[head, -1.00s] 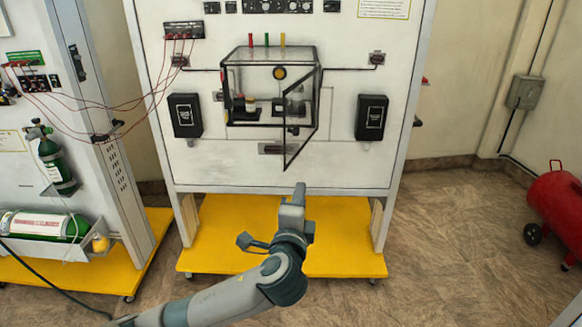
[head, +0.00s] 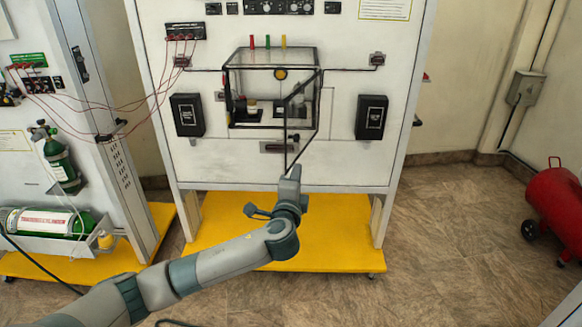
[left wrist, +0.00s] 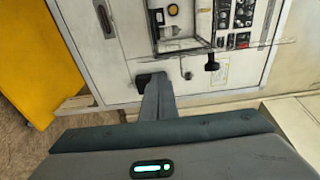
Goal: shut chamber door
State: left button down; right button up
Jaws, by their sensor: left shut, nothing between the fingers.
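The clear chamber (head: 250,82) with a black frame is mounted on the white upright panel. Its door (head: 301,110) stands open, swung out toward me from the right side of the chamber, and shows at a steep slant. My left gripper (head: 291,172) is shut and empty at the lower outer corner of the door. I cannot tell whether it touches the door. Its fingers (left wrist: 157,98) also show in the left wrist view, pointing toward a white panel. My right gripper is not in view.
Black boxes flank the chamber at left (head: 187,115) and right (head: 371,117). A yellow base (head: 330,240) lies under the panel. A second panel with green cylinders (head: 62,165) stands at left. A red tank (head: 560,205) stands on the floor at right, with free floor before it.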

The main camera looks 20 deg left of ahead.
pick_arm(q)
jog(key=shift+a, duration=0.8)
jog(key=shift+a, duration=0.15)
